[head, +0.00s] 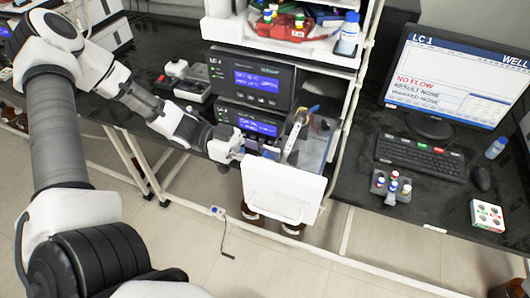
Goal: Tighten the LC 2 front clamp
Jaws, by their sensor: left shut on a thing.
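A white panel (283,192) hangs in front of the open bay to the lower right of the LC 2 display. A pale column-like part (293,137) stands tilted in that bay. My left gripper (241,152) is at the bay's left side, by the panel's upper left corner. It is shut on a small part there, apparently the LC 2 front clamp. The clamp is too small and covered to make out clearly. My right gripper is not in view.
A shelf with bottles and a red tray (292,27) is above. To the right are a monitor (455,75), keyboard (420,157), vial rack (391,187) and white block (487,215). Brown bottles (293,229) show below the panel. The floor in front is mostly clear.

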